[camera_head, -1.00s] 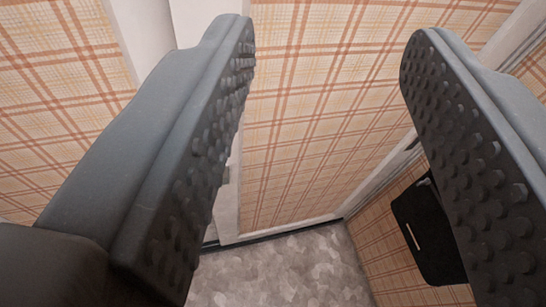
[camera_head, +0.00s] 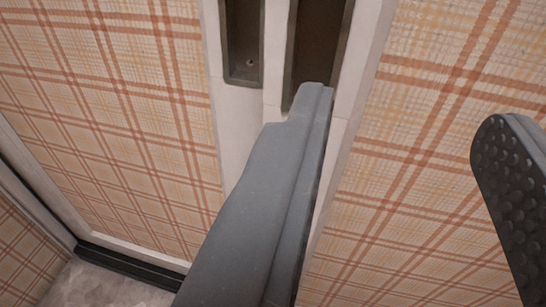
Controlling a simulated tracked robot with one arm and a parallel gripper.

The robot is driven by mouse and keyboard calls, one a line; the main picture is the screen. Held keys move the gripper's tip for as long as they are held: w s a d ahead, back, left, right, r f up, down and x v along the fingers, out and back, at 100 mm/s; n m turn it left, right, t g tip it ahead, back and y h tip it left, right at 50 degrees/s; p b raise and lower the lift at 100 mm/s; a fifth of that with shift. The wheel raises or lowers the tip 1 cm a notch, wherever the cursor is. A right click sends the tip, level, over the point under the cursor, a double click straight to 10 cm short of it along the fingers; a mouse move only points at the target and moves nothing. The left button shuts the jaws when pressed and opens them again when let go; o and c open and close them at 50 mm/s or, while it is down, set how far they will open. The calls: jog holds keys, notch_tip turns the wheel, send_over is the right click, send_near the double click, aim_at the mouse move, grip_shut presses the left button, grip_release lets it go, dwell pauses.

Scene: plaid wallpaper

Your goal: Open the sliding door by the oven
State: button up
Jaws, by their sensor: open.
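Two plaid sliding door panels with pale frames meet near the middle of the view: a left panel (camera_head: 110,130) and a right panel (camera_head: 415,190). Each frame edge has a long dark recessed handle, a left recess (camera_head: 243,40) and a right recess (camera_head: 312,45). My gripper (camera_head: 405,108) is open and empty. Its left fingertip overlaps the lower end of the right recess; I cannot tell whether it is inside or only in front. Its right finger is at the right edge, in front of the plaid. No oven is in view.
A dark floor track (camera_head: 125,264) runs under the left panel. A small patch of grey mottled floor (camera_head: 95,288) shows at the bottom left. Another plaid surface (camera_head: 25,235) meets the panel at a corner on the far left.

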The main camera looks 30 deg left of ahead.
aim_at(348, 64)
jog(key=shift+y, duration=0.4)
jog(key=w+a+f+b, duration=0.1)
jog(key=w, duration=0.2)
jog(key=w+a+f, duration=0.1)
jog(key=w+a, duration=0.1)
jog(key=w, duration=0.1)
jog(key=w+a+f+b, duration=0.1)
jog(key=w, duration=0.3)
jog(key=shift+w+a+f+b, duration=0.1)
jog(key=shift+a+f+b, duration=0.1)
jog(key=shift+f+b, duration=0.15)
jog(key=shift+x, duration=0.8)
jog(key=shift+r, duration=0.15)
jog(key=shift+c, duration=0.3)
grip_shut()
